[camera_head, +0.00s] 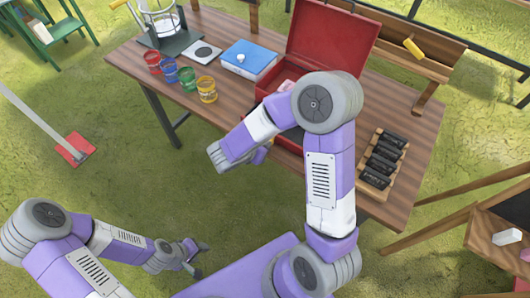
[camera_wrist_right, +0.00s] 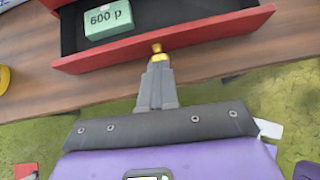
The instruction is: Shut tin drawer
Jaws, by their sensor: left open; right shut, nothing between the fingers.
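The red tin (camera_head: 325,38) stands on the wooden table with its lid raised; my right arm covers much of its front in the head view. In the right wrist view its red drawer (camera_wrist_right: 200,40) is pulled out, with a dark inside and a green block marked 600 (camera_wrist_right: 108,20) in it. A gold knob (camera_wrist_right: 157,48) is on the drawer front. My right gripper (camera_wrist_right: 157,66) is shut and empty, its tips right at the knob; I cannot tell if they touch. My left gripper (camera_head: 197,258) is open and empty, low in front of the table.
Several coloured pots (camera_head: 187,78), a blue box (camera_head: 248,60) and a lantern (camera_head: 158,18) stand left of the tin. A wooden tray (camera_head: 374,182) of black packets lies at the table's right. Grass is clear in front.

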